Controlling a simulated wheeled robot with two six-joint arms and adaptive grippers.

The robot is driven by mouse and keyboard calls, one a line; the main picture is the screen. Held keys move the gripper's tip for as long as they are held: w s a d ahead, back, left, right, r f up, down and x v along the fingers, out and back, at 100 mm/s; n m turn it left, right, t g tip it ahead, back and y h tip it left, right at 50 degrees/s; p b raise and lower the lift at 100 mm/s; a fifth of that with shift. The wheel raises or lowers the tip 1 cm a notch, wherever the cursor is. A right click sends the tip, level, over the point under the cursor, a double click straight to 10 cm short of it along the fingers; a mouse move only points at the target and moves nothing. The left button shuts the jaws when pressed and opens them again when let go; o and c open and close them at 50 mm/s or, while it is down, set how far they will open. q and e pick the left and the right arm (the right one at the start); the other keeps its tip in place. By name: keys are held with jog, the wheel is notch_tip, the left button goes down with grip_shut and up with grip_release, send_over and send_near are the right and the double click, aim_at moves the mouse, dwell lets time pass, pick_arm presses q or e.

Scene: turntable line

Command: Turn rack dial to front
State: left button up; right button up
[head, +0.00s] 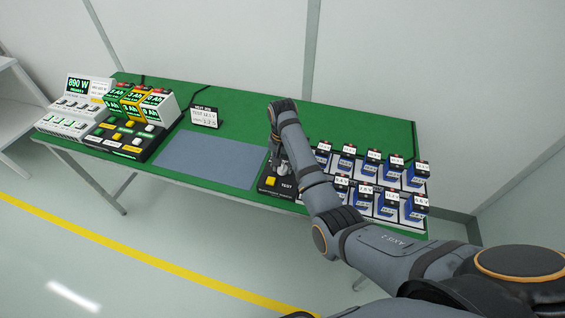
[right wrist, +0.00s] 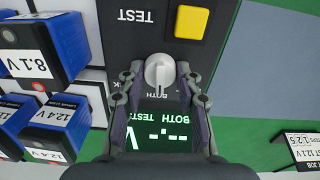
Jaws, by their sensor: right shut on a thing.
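The rack dial (right wrist: 159,70) is a silver knob on a black test panel (right wrist: 140,35), seen upside down in the right wrist view. Its narrow ridge points down in that picture, towards the word BOTH. A green-lit display (right wrist: 160,132) below it reads TEST, BOTH and dashes with V. My right gripper (right wrist: 159,78) is shut on the dial, a finger on each side. In the head view my right gripper (head: 283,168) is over the panel (head: 268,190) and mostly hides the dial. Other dial labels are hidden or unreadable. My left gripper is not in view.
A yellow button (right wrist: 190,22) is close to the dial. Blue batteries (head: 347,160) with voltage tags stand in rows right of the panel. A grey mat (head: 210,158) lies to its left. A small sign (head: 204,117) and chargers (head: 125,135) stand further left.

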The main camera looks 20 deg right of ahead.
jog(key=n+p, duration=0.1)
jog(key=p, duration=0.1)
jog(key=n+p, duration=0.4)
jog(key=shift+r+p, duration=0.25)
jog(key=shift+p, duration=0.15)
jog(key=shift+f+n+p, duration=0.1)
jog(key=shift+n+p, duration=0.8)
jog(key=shift+n, duration=0.2)
jog(key=shift+f+n+p, duration=0.15)
jog(key=shift+n+p, duration=0.45)
jog(key=shift+n, duration=0.4)
jog(key=o, duration=1.2)
jog(key=shift+c, duration=0.2)
